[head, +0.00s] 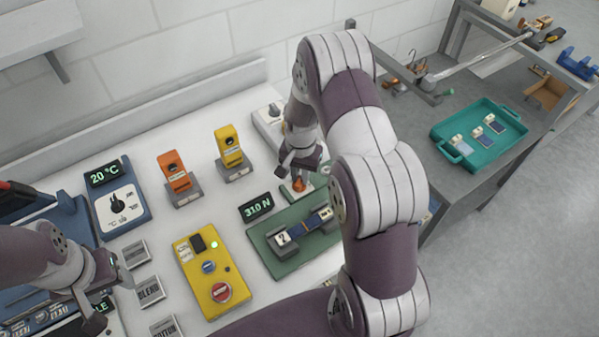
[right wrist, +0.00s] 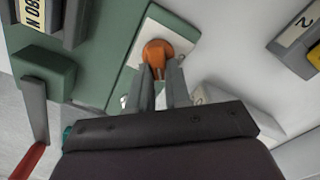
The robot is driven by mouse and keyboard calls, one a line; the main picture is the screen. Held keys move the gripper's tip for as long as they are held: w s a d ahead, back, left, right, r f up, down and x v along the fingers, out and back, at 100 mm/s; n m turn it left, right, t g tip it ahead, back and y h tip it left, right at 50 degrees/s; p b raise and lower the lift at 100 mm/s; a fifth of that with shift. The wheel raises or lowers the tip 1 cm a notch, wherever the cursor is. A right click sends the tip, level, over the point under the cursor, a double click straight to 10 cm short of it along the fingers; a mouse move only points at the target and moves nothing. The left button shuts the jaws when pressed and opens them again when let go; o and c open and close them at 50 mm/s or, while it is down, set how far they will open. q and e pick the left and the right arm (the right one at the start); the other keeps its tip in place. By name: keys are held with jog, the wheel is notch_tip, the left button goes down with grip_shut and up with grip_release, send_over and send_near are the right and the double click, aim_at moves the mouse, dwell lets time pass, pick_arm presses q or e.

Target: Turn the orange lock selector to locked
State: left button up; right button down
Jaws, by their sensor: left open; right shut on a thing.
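The orange lock selector (head: 299,185) is a small orange knob on a pale plate at the back end of the green fixture (head: 262,236). It also shows in the right wrist view (right wrist: 158,49), just at the fingertips. My right gripper (head: 297,176) reaches down over it and is shut on the knob; its fingers (right wrist: 161,75) sit on either side of the knob's near part. Any position marks beside the knob are too small or hidden to read. My left gripper (head: 112,300) is open and empty at the lower left, far from the selector.
A yellow control box (head: 210,277), a display reading 31.0 N (head: 257,207), an orange device (head: 175,175) and a yellow device (head: 229,148) stand on the white bench. A teal tray (head: 480,134) is on the grey table at right. My right arm hides part of the bench.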

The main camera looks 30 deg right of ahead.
jog(key=m, duration=0.4)
jog(key=shift+s+d+m, duration=0.15)
jog(key=shift+m, duration=0.15)
jog(key=shift+s+m, duration=0.15)
jog(key=shift+m, duration=1.65)
jog(key=c, duration=1.1)
grip_release()
jog(key=shift+o, duration=0.2)
jog(key=shift+r, duration=0.1)
jog(key=shift+r, duration=0.35)
notch_tip(320, 180, up, 12)
jog(key=b, duration=0.2)
